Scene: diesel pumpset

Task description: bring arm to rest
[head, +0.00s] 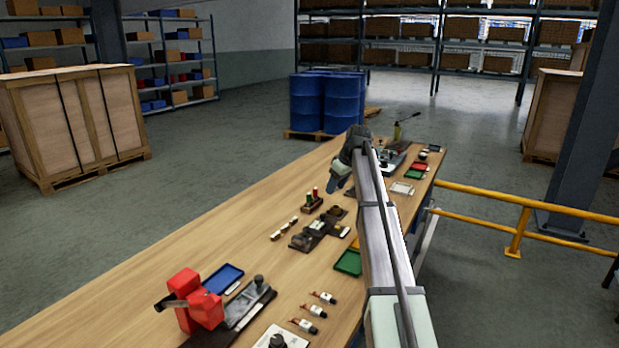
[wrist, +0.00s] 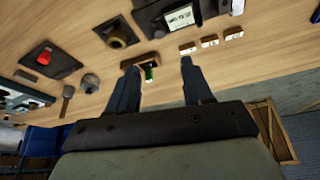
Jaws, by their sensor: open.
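My gripper (wrist: 158,85) is open in the wrist view, its two dark fingers apart with nothing held between them. The wooden bench top (wrist: 220,57) lies beyond the fingertips. A small wooden holder with a green-topped piece (wrist: 151,74) shows between the fingers, farther off; I cannot see any contact. In the head view my arm (head: 375,215) reaches forward over the right side of the bench, and its end is above the bench's far half.
A red device (head: 190,297), blue tray (head: 223,278), green tray (head: 348,262) and several small parts lie on the bench (head: 180,262). Blue drums (head: 325,100) stand behind it. A yellow rail (head: 530,205) runs along the right. The bench's left strip is bare.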

